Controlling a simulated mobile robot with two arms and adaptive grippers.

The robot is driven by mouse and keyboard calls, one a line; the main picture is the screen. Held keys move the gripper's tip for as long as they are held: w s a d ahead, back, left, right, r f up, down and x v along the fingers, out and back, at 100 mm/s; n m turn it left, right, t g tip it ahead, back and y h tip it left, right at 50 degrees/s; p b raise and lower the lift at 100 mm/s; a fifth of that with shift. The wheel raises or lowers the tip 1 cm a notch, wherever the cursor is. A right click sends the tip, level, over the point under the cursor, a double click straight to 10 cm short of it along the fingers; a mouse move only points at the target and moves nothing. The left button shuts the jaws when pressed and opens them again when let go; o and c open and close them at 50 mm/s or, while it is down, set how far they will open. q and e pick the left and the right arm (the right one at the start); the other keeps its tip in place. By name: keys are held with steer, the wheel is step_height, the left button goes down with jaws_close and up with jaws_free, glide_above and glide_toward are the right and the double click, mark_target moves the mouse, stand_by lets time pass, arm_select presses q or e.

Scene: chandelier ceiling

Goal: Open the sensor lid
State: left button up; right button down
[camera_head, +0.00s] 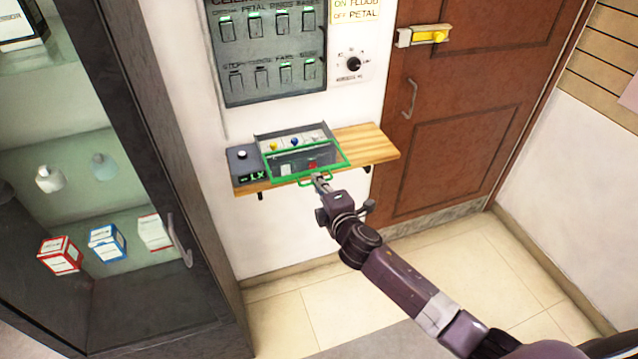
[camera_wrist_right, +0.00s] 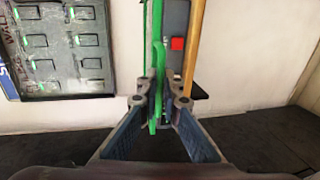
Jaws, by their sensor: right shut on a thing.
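The sensor box (camera_head: 243,165) is dark grey, with a small display, and sits on a wooden wall shelf. Its lid is a clear panel with a green frame (camera_head: 345,153) and a green handle at the front edge. The handle also shows in the right wrist view (camera_wrist_right: 157,95). My right gripper (camera_head: 321,183) is at the front of the box, shut on the green handle, which stands between its fingers (camera_wrist_right: 160,105). Small coloured parts show behind and through the frame. I cannot tell exactly how far the lid is tilted. My left gripper is not in view.
The wooden shelf (camera_head: 375,146) has bare room to the right. A switch panel (camera_head: 268,55) and a dial (camera_head: 353,64) are on the wall above. A brown door (camera_head: 455,110) stands to the right, and a dark cabinet (camera_head: 150,130) to the left.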

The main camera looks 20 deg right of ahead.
steer(key=c, duration=2.3)
jaws_free()
steer(key=shift+f, duration=0.15)
steer(key=shift+c, duration=0.2)
steer(key=shift+o, duration=1.1)
steer(key=shift+w, duration=0.1)
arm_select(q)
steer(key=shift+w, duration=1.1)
arm_select(e)
steer(key=v, duration=1.2)
steer(key=shift+a, duration=0.1)
